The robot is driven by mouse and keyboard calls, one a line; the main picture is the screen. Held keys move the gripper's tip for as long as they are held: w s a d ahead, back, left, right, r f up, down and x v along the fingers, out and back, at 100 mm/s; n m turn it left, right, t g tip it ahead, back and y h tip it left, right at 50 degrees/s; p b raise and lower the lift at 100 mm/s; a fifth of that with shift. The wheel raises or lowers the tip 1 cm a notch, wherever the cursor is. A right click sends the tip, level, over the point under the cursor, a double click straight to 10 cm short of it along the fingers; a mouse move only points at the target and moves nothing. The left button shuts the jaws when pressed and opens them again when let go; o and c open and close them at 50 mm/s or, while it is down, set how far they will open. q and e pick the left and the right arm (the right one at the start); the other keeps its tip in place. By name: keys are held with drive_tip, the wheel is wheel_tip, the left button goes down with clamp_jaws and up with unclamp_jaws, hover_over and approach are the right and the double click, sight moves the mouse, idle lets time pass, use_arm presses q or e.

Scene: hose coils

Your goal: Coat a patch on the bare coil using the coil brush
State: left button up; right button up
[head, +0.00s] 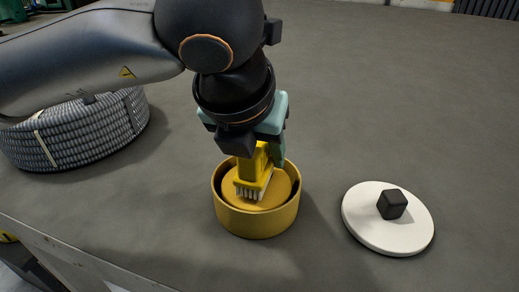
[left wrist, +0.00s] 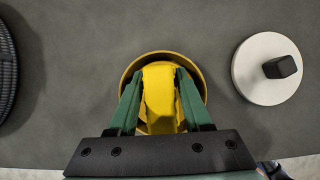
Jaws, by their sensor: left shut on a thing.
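My left gripper (head: 262,150) is shut on the yellow handle of the coil brush (head: 254,172). The brush points down, with its pale bristles at or just above the yellow surface inside a round yellow pot (head: 258,222); I cannot tell if they touch. In the left wrist view the brush (left wrist: 159,97) sits between the green fingers, over the pot (left wrist: 134,68). A grey ribbed hose coil (head: 82,132) with pale ties lies at the left, apart from the gripper. Its edge shows in the left wrist view (left wrist: 6,70). My right gripper is out of view.
A round white lid (head: 370,232) with a black knob (head: 392,204) lies flat to the right of the pot. It also shows in the left wrist view (left wrist: 252,82). The grey surface (head: 400,110) behind the pot and lid is clear. Its front edge runs along the lower left.

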use_arm(q)
drive_tip(key=shift+s+f+b, duration=0.1)
drive_tip(key=shift+f+b, duration=0.5)
drive_tip(key=shift+b, duration=0.35)
idle(2.2)
drive_tip(key=shift+r+p, duration=1.8)
drive_tip(key=shift+r, duration=1.95)
